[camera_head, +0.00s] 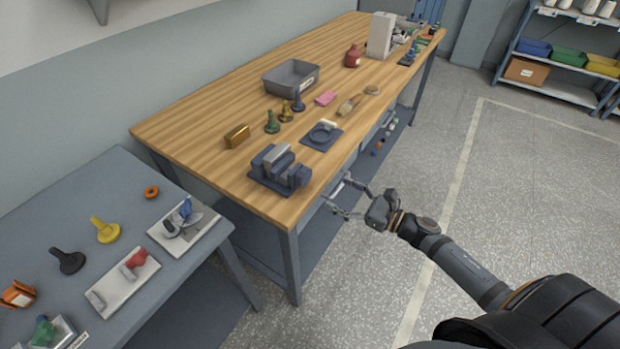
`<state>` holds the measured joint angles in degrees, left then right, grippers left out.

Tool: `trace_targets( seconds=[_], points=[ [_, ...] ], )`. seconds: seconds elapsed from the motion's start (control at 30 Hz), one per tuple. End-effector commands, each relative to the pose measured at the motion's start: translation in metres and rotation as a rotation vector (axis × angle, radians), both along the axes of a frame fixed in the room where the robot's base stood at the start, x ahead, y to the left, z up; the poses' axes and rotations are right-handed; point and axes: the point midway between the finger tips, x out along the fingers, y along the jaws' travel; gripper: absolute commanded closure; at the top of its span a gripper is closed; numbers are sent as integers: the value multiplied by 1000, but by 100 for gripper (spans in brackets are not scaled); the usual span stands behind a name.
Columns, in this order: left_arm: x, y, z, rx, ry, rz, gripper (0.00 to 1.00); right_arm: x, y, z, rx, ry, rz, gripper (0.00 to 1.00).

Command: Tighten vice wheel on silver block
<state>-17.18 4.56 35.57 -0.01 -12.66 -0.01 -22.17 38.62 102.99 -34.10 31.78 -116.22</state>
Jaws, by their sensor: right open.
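A dark blue-grey vice (262,178) stands at the near end of the wooden workbench (195,130). A silver block (276,155) sits at the top of the vice, between its jaws as far as I can see. My left gripper is out of the picture.
A grey side table (60,215) with several parts stands left. The floor at right is clear.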

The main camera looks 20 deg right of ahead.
Motion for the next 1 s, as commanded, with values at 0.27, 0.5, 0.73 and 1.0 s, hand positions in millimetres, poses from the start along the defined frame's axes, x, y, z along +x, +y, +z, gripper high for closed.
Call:
trace_targets(
  seconds=[0.27,0.5,0.73,1.0],
  points=[
    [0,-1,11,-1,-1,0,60,29,21,7,9,-6,-4,23],
    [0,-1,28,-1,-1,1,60,67,52,5,9,1,-2,23],
    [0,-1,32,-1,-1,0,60,82,63,1,5,2,0,23],
    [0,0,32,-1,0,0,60,82,64,0,3,2,0,27]
  ],
)
